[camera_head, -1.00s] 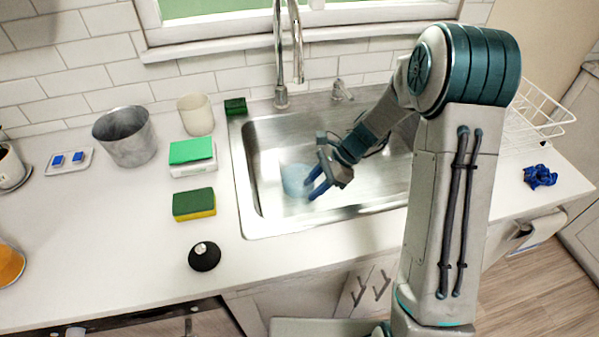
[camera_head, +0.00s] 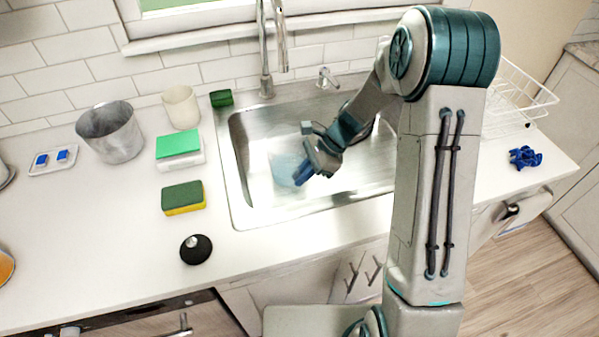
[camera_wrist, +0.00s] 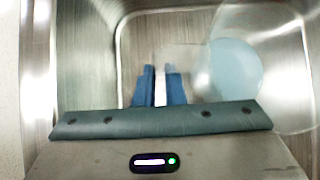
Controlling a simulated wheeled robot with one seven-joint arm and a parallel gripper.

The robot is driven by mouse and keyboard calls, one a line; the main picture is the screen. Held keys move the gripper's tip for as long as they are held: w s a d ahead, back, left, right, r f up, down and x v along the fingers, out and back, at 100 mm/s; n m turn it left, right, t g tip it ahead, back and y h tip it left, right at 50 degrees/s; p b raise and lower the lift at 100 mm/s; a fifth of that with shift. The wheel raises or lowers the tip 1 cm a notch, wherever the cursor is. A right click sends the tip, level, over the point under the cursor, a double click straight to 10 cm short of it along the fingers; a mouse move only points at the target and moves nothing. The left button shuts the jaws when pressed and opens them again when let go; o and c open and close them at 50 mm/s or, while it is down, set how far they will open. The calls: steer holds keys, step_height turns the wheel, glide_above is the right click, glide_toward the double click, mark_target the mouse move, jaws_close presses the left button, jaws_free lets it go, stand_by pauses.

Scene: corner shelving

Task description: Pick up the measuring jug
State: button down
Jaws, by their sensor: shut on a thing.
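The measuring jug (camera_head: 284,168) is a see-through, pale blue vessel inside the sink. In the wrist view, the jug (camera_wrist: 236,70) shows as a clear body with a pale blue round area, right of my fingers. My gripper (camera_head: 301,178) reaches down into the sink at the jug's right front side in the head view. Its blue fingers are close together, with a thin pale strip between them in the wrist view (camera_wrist: 160,75). It is shut on the jug, apparently by its clear handle. The fingers partly hide the jug in the head view.
The steel sink (camera_head: 238,190) has walls around the jug and a faucet (camera_head: 265,60) behind. On the left counter are a sponge (camera_head: 183,198), a green-topped box (camera_head: 179,150), a black stopper (camera_head: 196,250) and a metal pot (camera_head: 110,132). A wire rack (camera_head: 520,95) stands right.

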steer(key=d+f+b+v, duration=0.1)
steer(key=d+v, duration=0.1)
steer(key=v, duration=1.3)
steer(key=shift+d, duration=0.15)
stand_by(0.8)
